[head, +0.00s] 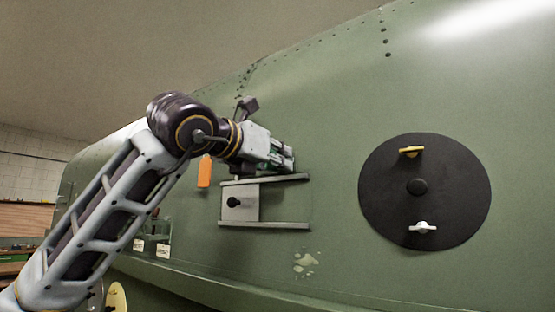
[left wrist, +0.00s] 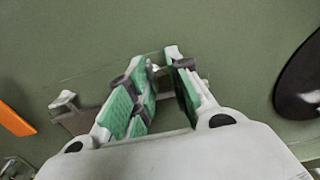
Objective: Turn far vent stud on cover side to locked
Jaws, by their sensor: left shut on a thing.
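My left gripper (head: 290,158) is at the green fuselage wall, by the upper rail of a small sliding plate (head: 245,203). In the left wrist view its green-padded fingers (left wrist: 161,66) are shut on a small pale stud (left wrist: 157,69), mostly hidden between the tips. I cannot tell which way this stud is turned. To the right is a round black panel (head: 385,190). It bears a yellow stud (head: 411,151) near its top and a white stud (head: 422,227) near its bottom, both with handles lying roughly level. My right gripper is not in view.
An orange tag (head: 204,171) hangs left of the plate and also shows in the left wrist view (left wrist: 14,121). The lower rail (head: 270,225) runs below the plate. A ledge (head: 190,278) lies along the wall below. The wall between plate and black panel is clear.

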